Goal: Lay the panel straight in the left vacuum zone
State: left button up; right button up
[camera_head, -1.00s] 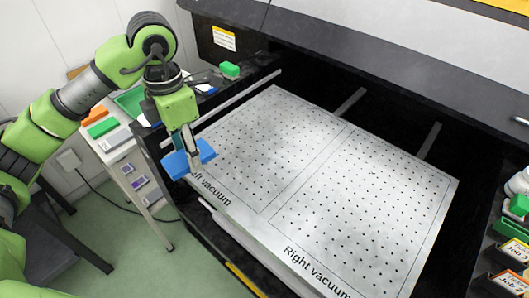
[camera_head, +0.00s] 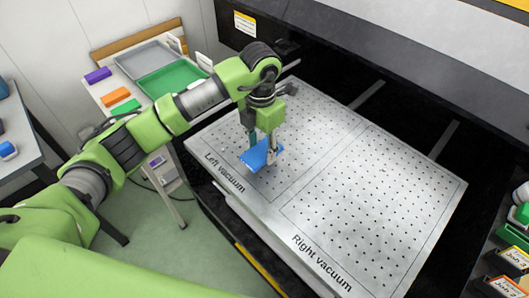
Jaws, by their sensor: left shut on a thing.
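The small blue panel (camera_head: 259,158) is held in my left gripper (camera_head: 262,148), which is shut on it. The panel is over the left part of the perforated metal bed, the left vacuum zone (camera_head: 221,142), near its front edge and the "Left vacuum" lettering. It looks tilted and turned relative to the zone's lines. I cannot tell whether it touches the bed. The fingers hide part of it. My right gripper is not in view.
The right vacuum zone (camera_head: 385,190) is empty. A side cart at the left holds a green tray (camera_head: 171,80), a grey tray (camera_head: 143,60), an orange block (camera_head: 115,97) and a purple block (camera_head: 98,76). Bins (camera_head: 500,285) stand at the right edge.

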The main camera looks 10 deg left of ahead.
aim_at(265, 151)
pick_arm(q)
jog(key=f+p, duration=0.1)
jog(key=f, duration=0.2)
jog(key=shift+w+d+p, duration=0.1)
jog(key=shift+d+p, duration=0.3)
jog(key=shift+f, duration=0.5)
jog(key=shift+f, duration=0.15)
jog(key=o, duration=1.1)
